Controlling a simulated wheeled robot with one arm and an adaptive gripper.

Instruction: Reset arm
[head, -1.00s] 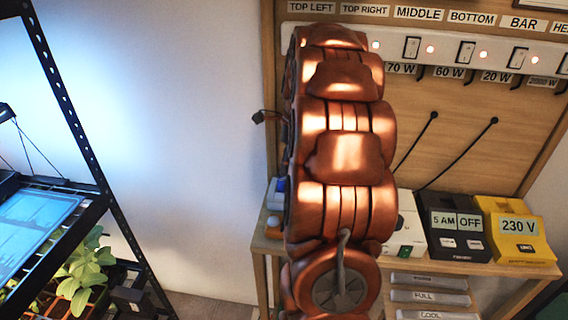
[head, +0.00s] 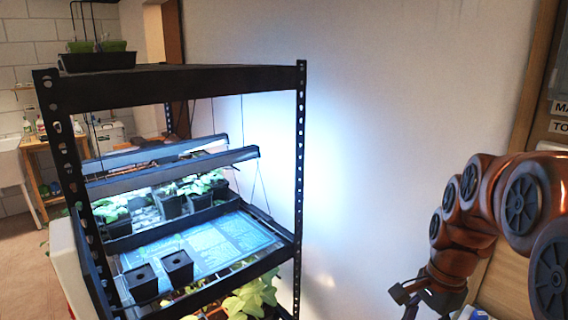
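My copper-coloured arm curves in from the right edge of the head view and bends downward. My gripper (head: 424,298) is dark and hangs at its lower end, near the bottom edge of the picture. Its fingertips are not clearly shown, so I cannot tell whether it is open or shut. I see nothing held in the part that shows. The gripper is to the right of the black seedling rack (head: 301,165), apart from it, with the pale wall behind.
The rack holds lit shelves with potted seedlings (head: 205,184), two small black pots (head: 177,266) and a planter (head: 97,62) on top. A wooden panel (head: 527,95) stands at the right. A side table (head: 50,165) is at the far left. Wall space between rack and arm is clear.

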